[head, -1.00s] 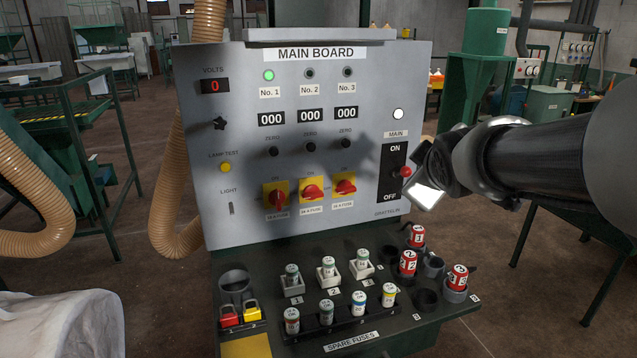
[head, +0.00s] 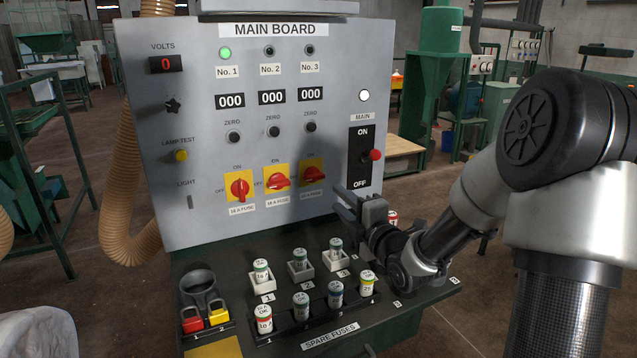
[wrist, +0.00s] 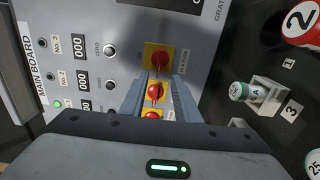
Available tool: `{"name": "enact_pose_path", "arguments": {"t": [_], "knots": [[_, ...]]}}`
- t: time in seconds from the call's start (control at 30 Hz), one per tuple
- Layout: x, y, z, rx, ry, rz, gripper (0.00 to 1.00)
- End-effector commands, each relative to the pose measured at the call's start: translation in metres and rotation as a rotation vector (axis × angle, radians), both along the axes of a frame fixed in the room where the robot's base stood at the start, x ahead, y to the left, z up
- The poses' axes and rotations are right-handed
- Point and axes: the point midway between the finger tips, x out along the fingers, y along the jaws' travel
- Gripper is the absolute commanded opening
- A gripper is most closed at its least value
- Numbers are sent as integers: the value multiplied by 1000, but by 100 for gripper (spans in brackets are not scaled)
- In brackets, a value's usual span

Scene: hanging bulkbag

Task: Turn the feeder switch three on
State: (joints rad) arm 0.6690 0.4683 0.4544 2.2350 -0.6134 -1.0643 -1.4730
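Feeder switch three (head: 313,173) is the rightmost red knob on a yellow plate on the main board (head: 225,130); its handle lies sideways. Feeder switch two (head: 278,181) is also sideways, and feeder switch one (head: 240,188) stands upright. ON is marked above the switches and OFF at their left. My gripper (head: 345,200) is right of and below switch three, apart from it. In the wrist view my gripper (wrist: 161,80) is open and empty, its fingers pointing toward the board. Switch three (wrist: 157,57) shows just beyond the fingertips there.
The main switch (head: 374,155) with its red knob is above my gripper. Fuse holders (head: 300,270) and spare fuses (head: 335,294) stand on the shelf below. Red and yellow padlocks (head: 205,320) are at left. My arm hides part of the shelf's right side.

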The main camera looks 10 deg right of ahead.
Motion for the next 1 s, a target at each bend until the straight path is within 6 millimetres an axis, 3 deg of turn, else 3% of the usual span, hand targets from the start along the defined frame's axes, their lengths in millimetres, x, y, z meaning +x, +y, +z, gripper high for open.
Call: {"name": "enact_pose_path", "arguments": {"t": [0.3, 0.5, 0.7, 1.0], "knots": [[68, 20, 0, 4, 0, 0, 29], [101, 29, 0, 3, 1, 0, 29], [117, 33, 0, 1, 1, -1, 29], [119, 34, 0, 0, 2, -1, 29]]}}
